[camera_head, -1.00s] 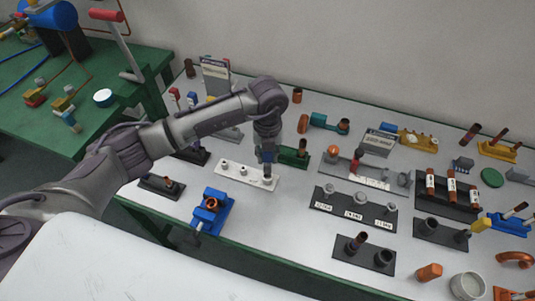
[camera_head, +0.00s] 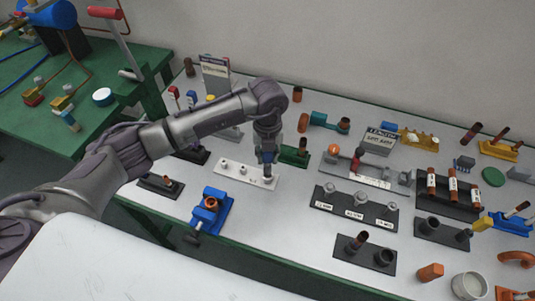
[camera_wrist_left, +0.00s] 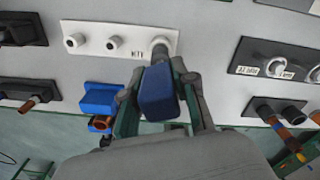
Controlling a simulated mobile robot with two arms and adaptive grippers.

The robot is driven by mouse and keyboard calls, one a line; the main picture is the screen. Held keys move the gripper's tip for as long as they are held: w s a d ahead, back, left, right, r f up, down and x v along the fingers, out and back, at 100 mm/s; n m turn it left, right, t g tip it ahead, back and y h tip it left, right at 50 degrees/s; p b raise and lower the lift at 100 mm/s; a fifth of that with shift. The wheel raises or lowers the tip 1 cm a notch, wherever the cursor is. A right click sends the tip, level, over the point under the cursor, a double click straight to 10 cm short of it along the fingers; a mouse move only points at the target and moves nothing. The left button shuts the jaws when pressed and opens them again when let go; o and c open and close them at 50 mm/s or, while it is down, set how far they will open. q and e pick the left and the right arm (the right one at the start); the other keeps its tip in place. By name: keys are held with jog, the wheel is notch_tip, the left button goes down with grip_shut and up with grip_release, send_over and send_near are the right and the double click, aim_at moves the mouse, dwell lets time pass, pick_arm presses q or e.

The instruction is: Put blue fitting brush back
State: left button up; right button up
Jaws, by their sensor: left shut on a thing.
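My left gripper (camera_head: 267,165) is shut on the blue fitting brush (camera_wrist_left: 158,92), whose blue handle sits between the fingers in the left wrist view. The brush points down at the right end of a white holder (camera_head: 232,170) with several round posts. In the left wrist view the white holder (camera_wrist_left: 88,40) shows a grey round piece at its right end, just past the blue handle. I cannot tell whether the brush tip is inside the holder. My right gripper is not in view.
A blue vise-like fixture (camera_head: 211,210) stands in front of the white holder. A green block (camera_head: 294,156) with a copper pipe is close on the right. A black holder (camera_head: 355,209) with several labelled pieces lies further right. The grey tabletop (camera_head: 275,215) is bare in front.

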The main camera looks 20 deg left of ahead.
aim_at(268, 166)
pick_arm(q)
jog(key=shift+f+b, duration=1.85)
jog(key=shift+f, duration=0.6)
jog(key=o, duration=1)
jog(key=shift+o, duration=0.2)
jog(key=shift+r, duration=0.15)
notch_tip(268, 166, up, 12)
jog(key=shift+f, duration=0.1)
